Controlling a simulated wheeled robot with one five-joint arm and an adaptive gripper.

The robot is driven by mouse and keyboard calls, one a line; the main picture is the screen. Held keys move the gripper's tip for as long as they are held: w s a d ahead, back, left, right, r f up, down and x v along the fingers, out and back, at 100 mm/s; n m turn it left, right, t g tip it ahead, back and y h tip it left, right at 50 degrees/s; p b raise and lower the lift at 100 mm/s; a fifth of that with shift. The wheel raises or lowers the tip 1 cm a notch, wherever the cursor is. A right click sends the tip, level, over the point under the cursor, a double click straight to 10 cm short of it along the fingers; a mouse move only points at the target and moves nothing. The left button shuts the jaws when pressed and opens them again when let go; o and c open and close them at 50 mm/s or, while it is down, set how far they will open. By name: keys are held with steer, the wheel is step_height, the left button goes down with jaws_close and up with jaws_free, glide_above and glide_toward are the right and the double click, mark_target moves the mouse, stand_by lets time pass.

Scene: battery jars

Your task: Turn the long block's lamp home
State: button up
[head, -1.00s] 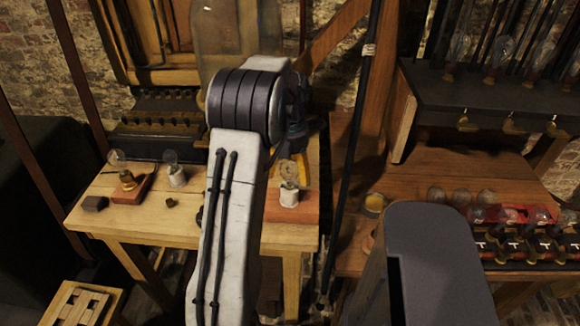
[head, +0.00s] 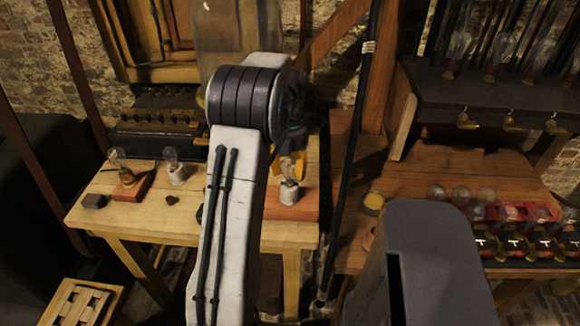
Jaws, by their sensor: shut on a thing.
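The long reddish block (head: 305,207) lies on the right part of the light wooden table, its left part hidden behind my arm. A white lamp holder (head: 289,193) stands upright on it. My gripper (head: 291,168), with yellow fingers, is directly above this holder and shut on the lamp there. The lamp's glass is mostly hidden by the fingers, so I cannot tell how deep it sits.
A dark small block (head: 94,201) and a small brown piece (head: 172,199) lie on the table. The right bench (head: 405,180) has several glass bulbs and a red rack (head: 510,212). A black pole (head: 345,160) stands just right of the table.

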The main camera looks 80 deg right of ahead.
steer(key=m+p, duration=0.2)
steer(key=m, duration=0.3)
steer(key=shift+r, duration=0.1)
steer(key=shift+m, duration=0.7)
steer(key=m+p, duration=0.1)
steer(key=m, duration=0.5)
steer(key=o, duration=1.3)
